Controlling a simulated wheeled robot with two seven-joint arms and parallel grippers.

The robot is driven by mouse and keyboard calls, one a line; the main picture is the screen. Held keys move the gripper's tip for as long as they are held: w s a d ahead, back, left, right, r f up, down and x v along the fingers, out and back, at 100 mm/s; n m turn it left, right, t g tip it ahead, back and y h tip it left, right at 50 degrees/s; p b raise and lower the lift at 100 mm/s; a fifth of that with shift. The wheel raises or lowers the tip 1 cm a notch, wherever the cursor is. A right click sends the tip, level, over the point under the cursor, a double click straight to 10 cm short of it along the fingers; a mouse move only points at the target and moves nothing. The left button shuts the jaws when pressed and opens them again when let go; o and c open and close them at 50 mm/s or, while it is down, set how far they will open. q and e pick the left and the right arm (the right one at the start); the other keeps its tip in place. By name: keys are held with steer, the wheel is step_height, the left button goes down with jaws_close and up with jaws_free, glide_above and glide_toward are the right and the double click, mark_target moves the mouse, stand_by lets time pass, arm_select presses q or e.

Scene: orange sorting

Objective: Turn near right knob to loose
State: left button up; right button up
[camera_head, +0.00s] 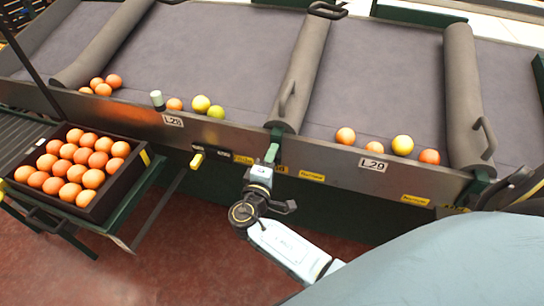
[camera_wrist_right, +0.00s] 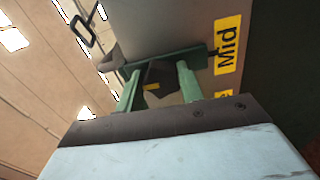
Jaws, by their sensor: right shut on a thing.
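My right gripper (camera_head: 271,153) reaches the front rail of the sorting table, below the padded divider between two lanes. In the right wrist view its two green fingers stand on either side of a dark knob (camera_wrist_right: 158,74) with a yellow mark, shut on it. A yellow label reading "Mid" (camera_wrist_right: 228,45) is beside the knob. In the head view the gripper hides the knob. My left gripper is in neither view.
A dark crate (camera_head: 120,180) full of oranges stands on a stand at the left. Several fruits lie in the lanes behind the rail (camera_head: 330,165), near labels L28 (camera_head: 173,121) and L29 (camera_head: 373,164). A padded divider (camera_head: 303,70) with a handle rises behind the gripper.

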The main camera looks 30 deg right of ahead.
steer(key=shift+n, duration=0.4)
steer(key=o, duration=1)
steer(key=shift+s+a, duration=0.1)
steer(key=v, duration=1.3)
steer(key=shift+s, duration=0.1)
steer(key=shift+f, duration=0.1)
